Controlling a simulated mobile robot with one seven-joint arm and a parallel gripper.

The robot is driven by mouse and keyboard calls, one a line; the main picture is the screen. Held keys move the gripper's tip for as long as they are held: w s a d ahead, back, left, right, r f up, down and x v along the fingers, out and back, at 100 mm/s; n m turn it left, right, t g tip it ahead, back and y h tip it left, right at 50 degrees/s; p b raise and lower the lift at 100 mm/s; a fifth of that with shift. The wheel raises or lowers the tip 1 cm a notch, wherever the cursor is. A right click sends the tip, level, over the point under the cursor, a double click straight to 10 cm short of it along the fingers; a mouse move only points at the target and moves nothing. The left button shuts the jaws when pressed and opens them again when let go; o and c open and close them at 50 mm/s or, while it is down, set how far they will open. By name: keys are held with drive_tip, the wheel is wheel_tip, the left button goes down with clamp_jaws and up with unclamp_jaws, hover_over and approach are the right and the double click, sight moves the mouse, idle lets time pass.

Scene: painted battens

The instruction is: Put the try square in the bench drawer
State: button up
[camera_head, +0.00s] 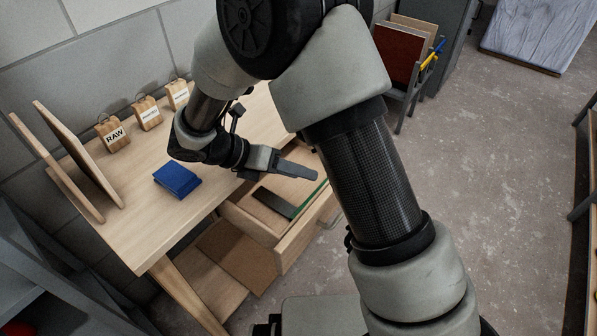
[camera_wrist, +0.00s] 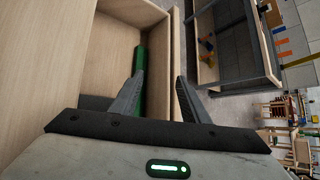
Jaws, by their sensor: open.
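The bench drawer (camera_head: 291,250) is pulled out from under the bench top. In it lies what looks like the try square: a dark flat part (camera_head: 272,202) and a green strip (camera_head: 309,199) close to the drawer's front board. In the wrist view the green part (camera_wrist: 141,62) lies inside the drawer, partly behind a finger. My gripper (camera_head: 313,176) is open and empty over the drawer's front end. In the wrist view my gripper (camera_wrist: 160,76) shows one finger on the inner side of the front board and the other on its outer side; contact cannot be told.
A rack with panels (camera_head: 397,55) stands beyond the bench. The floor (camera_head: 490,160) to the right is clear.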

drive_tip(key=p+v, duration=0.2)
drive_tip(key=v, duration=0.9)
drive_tip(key=s+d+r+m+g+y, duration=0.2)
drive_tip(key=s+d+r+m+y, duration=0.2)
drive_tip(key=d+r+m, duration=0.75)
drive_tip(key=s+d+r+m+t+y, duration=0.1)
drive_tip(key=s+d+m+t+y, duration=0.1)
drive_tip(key=s+d+m, duration=0.3)
drive_tip(key=s+d+r+m+t+y, duration=0.2)
drive_tip(key=s+d+m+y, duration=0.1)
drive_tip(key=m, duration=1)
drive_tip(key=shift+s+d+r+t+y, duration=0.2)
drive_tip(key=shift+s+d+t+y, duration=0.2)
drive_tip(key=shift+s+d, duration=0.6)
drive_tip(key=shift+s+a, duration=0.1)
